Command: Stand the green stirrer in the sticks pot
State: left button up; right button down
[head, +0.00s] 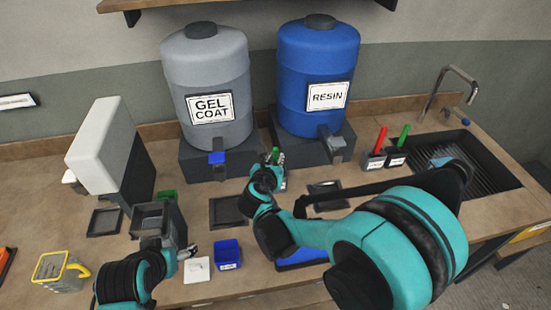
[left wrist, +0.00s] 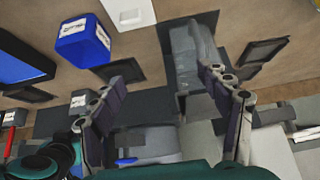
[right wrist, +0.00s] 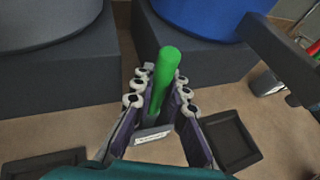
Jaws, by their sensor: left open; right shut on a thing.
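The green stirrer (right wrist: 168,75) is upright between the fingers of my right gripper (right wrist: 160,100), which is shut on it. Its green top also shows in the head view (head: 275,155), in front of the gap between the two drums. A small grey pot with a white label (right wrist: 152,135) is right below the grip; I cannot tell whether the stirrer's lower end is inside it. Two grey pots at the right hold a red stick (head: 381,139) and a green stick (head: 403,136); their labels are too small to read. My left gripper (left wrist: 165,85) is open and empty, low at the left.
The grey gel coat drum (head: 207,72) and blue resin drum (head: 318,60) stand on dark blocks behind. The sink (head: 470,165) is at the right.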

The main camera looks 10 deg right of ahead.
jog(key=c, duration=1.4)
grip_release()
jog(key=shift+c, duration=0.2)
jog(key=v, duration=1.2)
jog(key=shift+r, duration=0.1)
